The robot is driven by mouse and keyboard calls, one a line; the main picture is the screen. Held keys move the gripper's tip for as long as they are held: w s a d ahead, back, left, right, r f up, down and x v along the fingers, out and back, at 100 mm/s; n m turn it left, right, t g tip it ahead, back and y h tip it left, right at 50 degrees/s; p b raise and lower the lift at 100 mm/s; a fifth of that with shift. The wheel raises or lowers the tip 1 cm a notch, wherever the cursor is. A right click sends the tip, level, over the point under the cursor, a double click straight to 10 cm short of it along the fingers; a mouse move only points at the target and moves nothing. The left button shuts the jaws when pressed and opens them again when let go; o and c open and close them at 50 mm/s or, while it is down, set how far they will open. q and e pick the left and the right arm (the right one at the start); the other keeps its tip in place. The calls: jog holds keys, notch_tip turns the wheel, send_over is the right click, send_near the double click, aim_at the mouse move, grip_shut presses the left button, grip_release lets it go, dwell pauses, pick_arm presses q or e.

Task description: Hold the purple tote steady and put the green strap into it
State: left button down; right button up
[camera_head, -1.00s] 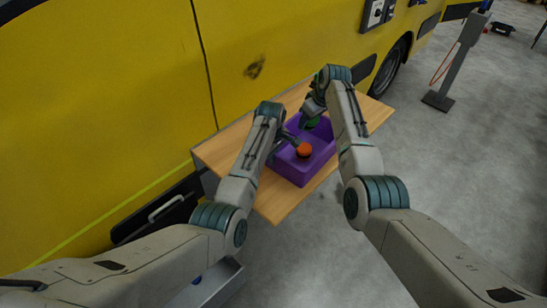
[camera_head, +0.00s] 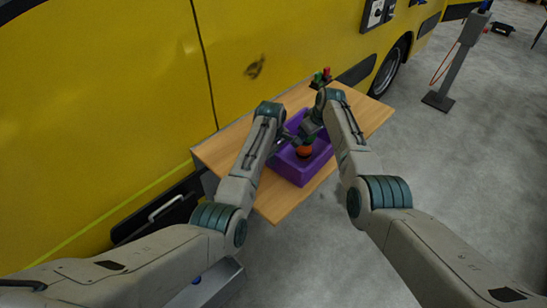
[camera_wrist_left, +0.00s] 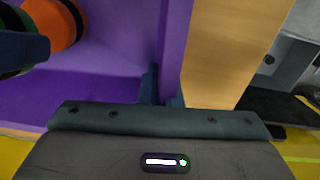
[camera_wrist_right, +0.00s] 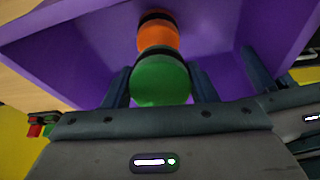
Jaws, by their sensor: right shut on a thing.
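The purple tote (camera_head: 291,172) stands on the wooden table, and its wall (camera_wrist_left: 172,50) shows in the left wrist view. My left gripper (camera_head: 285,141) has its fingers close on both sides of that wall. The green strap (camera_wrist_right: 160,80), a round roll, is between the fingers of my right gripper (camera_wrist_right: 159,88). My right gripper is shut on it, over the inside of the tote. An orange roll (camera_wrist_right: 158,36) with dark edges lies in the tote, right beside the green strap in the right wrist view. I cannot tell whether the two rolls touch.
The wooden table (camera_head: 268,203) stands against a yellow vehicle (camera_head: 110,110). Small red and green items (camera_head: 321,77) are at the table's far end. The table's right part is bare. A grey post (camera_head: 455,70) stands on the floor to the right.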

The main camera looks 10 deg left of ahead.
jog(key=shift+f, duration=1)
jog(key=o, duration=1.2)
jog(key=v, duration=1.2)
pick_arm(q)
jog(key=c, duration=1.5)
grip_release()
jog(key=shift+c, duration=0.2)
